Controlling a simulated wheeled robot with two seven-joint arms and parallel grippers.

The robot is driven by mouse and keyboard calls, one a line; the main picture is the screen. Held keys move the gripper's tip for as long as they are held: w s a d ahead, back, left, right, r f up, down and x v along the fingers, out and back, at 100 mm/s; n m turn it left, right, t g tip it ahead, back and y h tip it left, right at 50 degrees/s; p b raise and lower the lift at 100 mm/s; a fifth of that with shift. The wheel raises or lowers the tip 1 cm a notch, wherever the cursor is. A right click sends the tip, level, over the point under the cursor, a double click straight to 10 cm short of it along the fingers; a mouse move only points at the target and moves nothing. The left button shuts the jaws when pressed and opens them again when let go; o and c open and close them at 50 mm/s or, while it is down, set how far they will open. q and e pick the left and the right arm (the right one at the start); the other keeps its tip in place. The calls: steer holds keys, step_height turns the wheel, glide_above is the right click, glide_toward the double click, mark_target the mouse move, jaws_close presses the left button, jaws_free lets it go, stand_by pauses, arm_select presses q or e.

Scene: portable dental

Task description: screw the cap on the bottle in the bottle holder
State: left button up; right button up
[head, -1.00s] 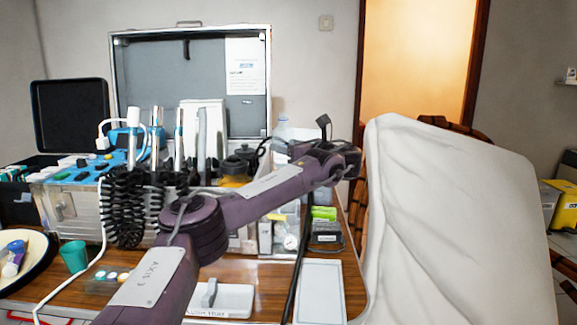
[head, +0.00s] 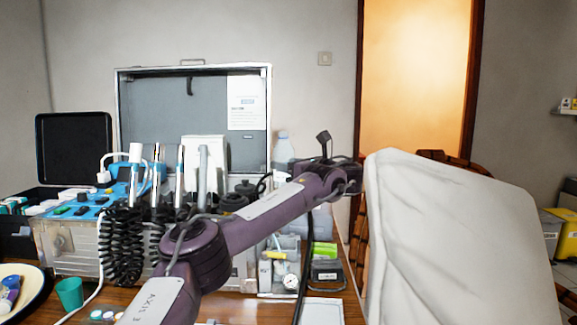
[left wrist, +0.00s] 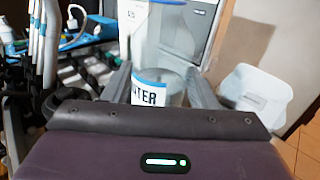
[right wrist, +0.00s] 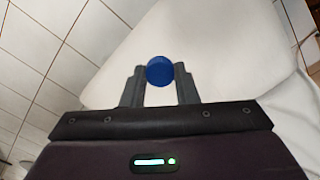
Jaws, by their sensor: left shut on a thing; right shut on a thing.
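A clear bottle labelled "WATER" stands between the fingers of my left gripper (left wrist: 165,85) in the left wrist view; its bottle body (left wrist: 174,80) has a blue band, and the gripper is shut on it. In the head view the bottle's top (head: 283,148) shows behind my left forearm, with no cap visible. The left fingertips are hidden there. A round blue cap (right wrist: 159,71) sits between the fingertips of my right gripper (right wrist: 160,78), which is shut on it. The right gripper is out of the head view. I cannot make out the bottle holder clearly.
A large pale cushioned seat back (head: 455,230) fills the right. A metal dental unit (head: 75,245) with upright handpieces and black coiled hoses is at left, before an open case (head: 190,95). A teal cup (head: 69,293) stands on the wooden table.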

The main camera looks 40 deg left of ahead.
arm_select(q)
steer(key=c, duration=0.3)
steer(key=shift+c, duration=0.2)
